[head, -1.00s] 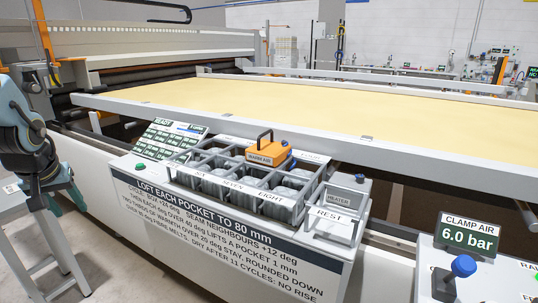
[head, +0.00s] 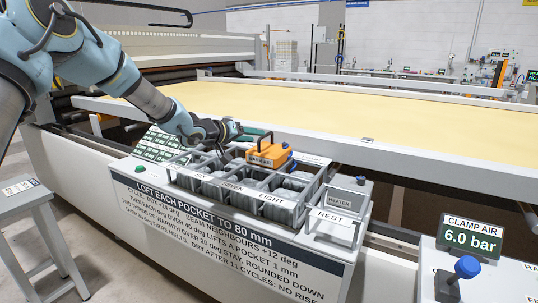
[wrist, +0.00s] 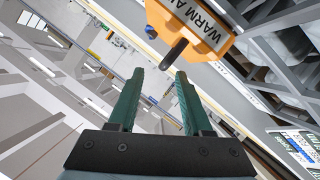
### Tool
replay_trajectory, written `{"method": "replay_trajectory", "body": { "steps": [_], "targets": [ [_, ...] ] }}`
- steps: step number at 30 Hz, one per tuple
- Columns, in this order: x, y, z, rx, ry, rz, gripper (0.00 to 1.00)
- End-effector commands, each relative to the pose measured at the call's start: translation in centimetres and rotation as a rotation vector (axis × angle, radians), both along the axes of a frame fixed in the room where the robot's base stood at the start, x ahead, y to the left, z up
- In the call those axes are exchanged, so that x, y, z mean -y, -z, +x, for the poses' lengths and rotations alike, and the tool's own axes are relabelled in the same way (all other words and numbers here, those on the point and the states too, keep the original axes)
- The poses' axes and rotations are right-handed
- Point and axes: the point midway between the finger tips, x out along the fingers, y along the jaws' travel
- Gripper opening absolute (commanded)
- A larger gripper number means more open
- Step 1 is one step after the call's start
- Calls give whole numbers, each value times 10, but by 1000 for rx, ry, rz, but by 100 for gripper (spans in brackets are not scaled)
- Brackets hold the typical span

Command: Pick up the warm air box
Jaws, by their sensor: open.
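The warm air box (head: 268,157) is an orange block with a dark handle and a blue knob, sitting on the back part of the grey pocket rack. In the wrist view the box (wrist: 205,30) is at the top, its label partly cut off. Its dark handle (wrist: 174,54) points toward the gap between my fingertips. My gripper (wrist: 159,76) is open, its two green fingers apart with nothing held. In the head view my gripper (head: 254,136) is just left of and level with the handle.
The grey rack (head: 222,198) has several pockets with grey pads. A REST cradle (head: 331,217) and a HEATER pad (head: 347,197) stand to its right. The long white rail (head: 330,149) runs behind. A clamp air panel (head: 470,238) is at far right.

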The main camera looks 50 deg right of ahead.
Motion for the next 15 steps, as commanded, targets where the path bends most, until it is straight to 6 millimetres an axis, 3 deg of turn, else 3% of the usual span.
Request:
{"method": "replay_trajectory", "body": {
  "steps": [15],
  "targets": [
    [52, 13, 9, 0, -1, 2, 50]
  ]
}}
